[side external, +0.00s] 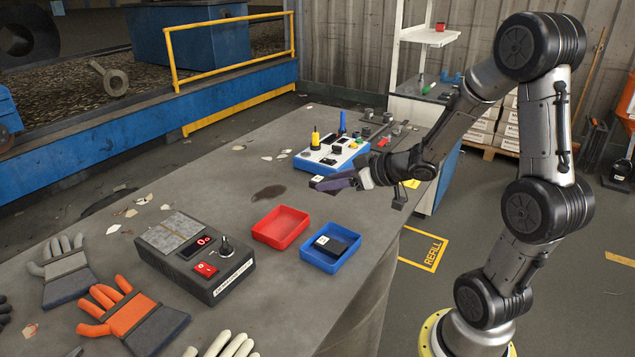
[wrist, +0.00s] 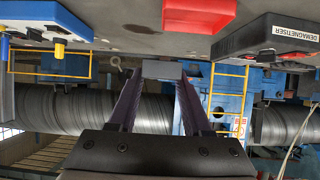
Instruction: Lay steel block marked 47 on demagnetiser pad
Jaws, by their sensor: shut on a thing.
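My gripper (side external: 328,184) is above the table, right of its middle, shut on a small steel block (side external: 318,178) at its fingertips. In the wrist view the grey block (wrist: 163,69) sits between the tips of my two fingers. A light patch shows on it in the side view, but I cannot read a number. The demagnetiser (side external: 196,256) is a dark box at the front left of the table, and its grey pad (side external: 172,232) is bare. It also shows in the wrist view (wrist: 262,42), at upper right. My gripper is well apart from the pad.
A red tray (side external: 281,227), seemingly empty, and a blue tray (side external: 330,262) holding a dark block with a white label (side external: 332,245) stand between. A blue-and-white control box (side external: 331,158) stands behind my gripper. Gloves (side external: 130,315) lie at the front left.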

